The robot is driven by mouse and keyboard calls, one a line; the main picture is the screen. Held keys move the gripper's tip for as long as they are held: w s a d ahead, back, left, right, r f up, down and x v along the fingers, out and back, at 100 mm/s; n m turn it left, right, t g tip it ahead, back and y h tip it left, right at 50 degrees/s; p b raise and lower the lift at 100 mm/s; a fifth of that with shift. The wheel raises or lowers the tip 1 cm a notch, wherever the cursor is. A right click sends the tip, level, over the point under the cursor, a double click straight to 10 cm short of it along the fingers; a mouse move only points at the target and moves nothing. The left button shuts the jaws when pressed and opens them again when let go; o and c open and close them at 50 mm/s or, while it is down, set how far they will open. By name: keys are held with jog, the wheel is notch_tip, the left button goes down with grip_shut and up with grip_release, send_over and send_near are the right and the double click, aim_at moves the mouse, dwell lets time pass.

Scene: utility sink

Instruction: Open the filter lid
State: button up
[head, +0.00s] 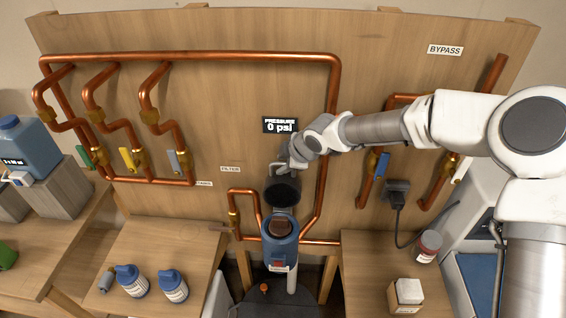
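The filter housing (268,252) is a blue cylinder at the lower middle, with its top open and a brown round cartridge (281,226) showing inside. The dark grey filter lid (283,194) is above and behind the housing, apart from its rim, tilted so that its hollow black underside faces the camera. My gripper (288,165) is at the upper edge of the lid, next to or touching its handle. The fingers are small and partly hidden, so I cannot tell whether they are shut on it.
Copper pipes (321,200) run along the wooden panel close to my gripper. Blue-capped bottles (173,287) stand on the left table.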

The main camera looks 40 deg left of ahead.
jog(key=shift+d+f, duration=0.1)
jog(key=shift+f, duration=0.05)
jog(key=v, duration=1.7)
jog(key=shift+r, duration=0.4)
